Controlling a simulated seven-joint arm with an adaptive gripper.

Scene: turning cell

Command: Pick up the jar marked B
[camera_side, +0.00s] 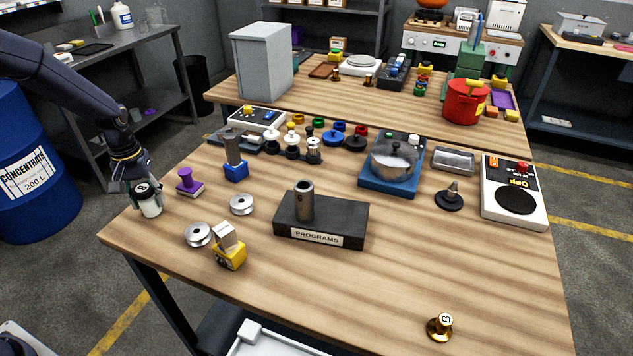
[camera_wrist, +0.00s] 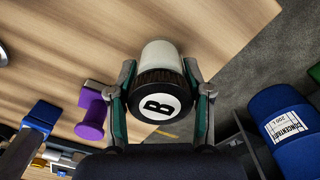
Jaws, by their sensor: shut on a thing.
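The jar marked B (camera_wrist: 160,103) has a pale body and a dark ribbed lid with a white disc bearing a black B. In the wrist view it sits between the two green-padded fingers of my gripper (camera_wrist: 160,75), one on each side. My gripper is shut on it.
A purple stamp-like piece (camera_side: 189,182) stands close to the jar's right. A blue-based block (camera_side: 236,172) and metal discs (camera_side: 197,235) lie further right. A small brass piece (camera_side: 440,327) also marked B is near the front edge. A blue drum (camera_side: 35,165) stands left of the table.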

